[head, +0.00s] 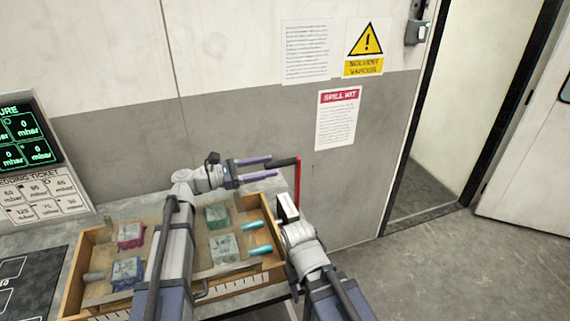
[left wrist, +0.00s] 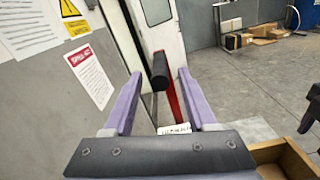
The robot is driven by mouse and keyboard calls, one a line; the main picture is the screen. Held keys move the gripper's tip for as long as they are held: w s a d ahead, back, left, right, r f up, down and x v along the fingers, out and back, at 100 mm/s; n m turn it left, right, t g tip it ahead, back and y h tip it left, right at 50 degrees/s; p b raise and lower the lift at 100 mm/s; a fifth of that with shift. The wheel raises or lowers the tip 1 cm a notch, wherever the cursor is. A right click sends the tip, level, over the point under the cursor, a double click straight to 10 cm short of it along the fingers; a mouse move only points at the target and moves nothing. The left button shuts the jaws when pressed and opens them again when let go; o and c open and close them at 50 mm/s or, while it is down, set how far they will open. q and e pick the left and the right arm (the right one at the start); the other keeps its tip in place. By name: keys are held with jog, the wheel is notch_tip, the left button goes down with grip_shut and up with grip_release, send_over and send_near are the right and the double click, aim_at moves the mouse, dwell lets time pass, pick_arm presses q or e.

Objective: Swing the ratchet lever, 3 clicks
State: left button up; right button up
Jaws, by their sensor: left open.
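The ratchet lever is a red bar (head: 298,181) with a black crosswise handle (head: 285,162). In the left wrist view, the handle (left wrist: 160,71) shows end-on between the fingers, with the red bar (left wrist: 172,102) behind it. My left gripper (head: 272,166) is open, its two purple fingers on either side of the handle's near end. Gaps show between both fingers and the handle in the left wrist view. A small white label (left wrist: 175,129) shows near the bar's lower end. My right arm reaches up below the lever; its fingers cannot be made out.
A wooden tray (head: 73,285) with several coloured blocks and teal cylinders stands on the bench below my left arm. A gauge screen (head: 25,135) is at far left. Notices hang on the wall behind. A doorway (head: 440,150) and open floor (head: 460,265) lie to the right.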

aim_at(296, 161)
pick_arm(q)
jog(key=shift+x, duration=3.15)
jog(key=shift+c, duration=0.3)
grip_shut()
